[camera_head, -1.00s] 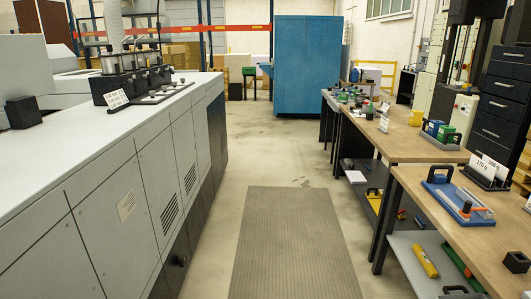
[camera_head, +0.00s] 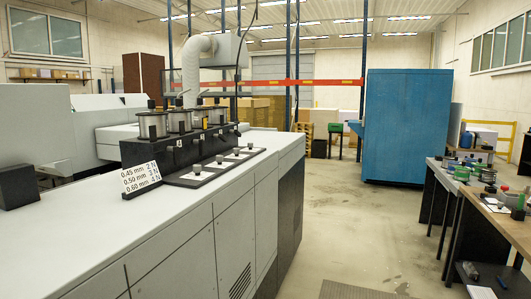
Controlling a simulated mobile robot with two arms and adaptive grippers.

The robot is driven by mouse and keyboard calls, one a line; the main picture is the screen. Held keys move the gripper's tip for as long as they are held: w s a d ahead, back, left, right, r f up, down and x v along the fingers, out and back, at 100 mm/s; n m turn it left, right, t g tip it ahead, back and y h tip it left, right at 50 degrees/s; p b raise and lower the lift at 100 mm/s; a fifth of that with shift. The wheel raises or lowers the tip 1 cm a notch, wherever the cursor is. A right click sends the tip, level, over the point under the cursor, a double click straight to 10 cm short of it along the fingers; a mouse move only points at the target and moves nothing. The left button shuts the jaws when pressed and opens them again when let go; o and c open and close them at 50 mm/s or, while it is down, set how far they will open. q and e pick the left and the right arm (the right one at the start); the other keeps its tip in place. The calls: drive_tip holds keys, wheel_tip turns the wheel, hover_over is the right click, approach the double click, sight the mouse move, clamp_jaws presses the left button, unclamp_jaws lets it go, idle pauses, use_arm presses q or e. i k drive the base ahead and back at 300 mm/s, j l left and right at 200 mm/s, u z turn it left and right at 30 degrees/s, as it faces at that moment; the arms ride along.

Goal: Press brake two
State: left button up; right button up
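A black unit (camera_head: 150,155) stands on the grey machine top left of centre. Several wire spools (camera_head: 152,126) sit along its top. In front of it lies a row of dark plates with pale tops and small black knobs; the nearest knob (camera_head: 196,169) and another knob (camera_head: 220,159) stand out. Which one is brake two I cannot tell; any numbers on the unit are too small to read surely. A white card (camera_head: 141,179) leans at its near end and reads 0.45 mm 2 N, 0.50 mm 3 N, 0.60 mm 4 N. Neither gripper is in view.
The long grey machine (camera_head: 210,240) fills the left and centre. A black block (camera_head: 17,187) sits on its top at left. Open floor (camera_head: 350,235) lies to its right, with a mat at the bottom. A workbench (camera_head: 480,195) stands at right, a blue cabinet (camera_head: 408,125) behind.

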sight(220, 136)
drive_tip(key=i+l+u, duration=0.15)
drive_tip(key=i+u, duration=0.2)
drive_tip(key=i, duration=0.2)
drive_tip(key=i+l, duration=0.3)
drive_tip(key=i, duration=0.15)
drive_tip(key=i+l+z, duration=0.1)
drive_tip(key=i+l, duration=0.2)
drive_tip(key=i, duration=0.15)
drive_tip(key=i+l, duration=0.25)
drive_tip(key=i, duration=0.2)
drive_tip(key=i+l+z, duration=0.1)
drive_tip(key=i+l, duration=0.15)
drive_tip(key=i, duration=0.2)
drive_tip(key=i+l, duration=0.2)
drive_tip(key=i, duration=0.25)
drive_tip(key=l+z, duration=0.05)
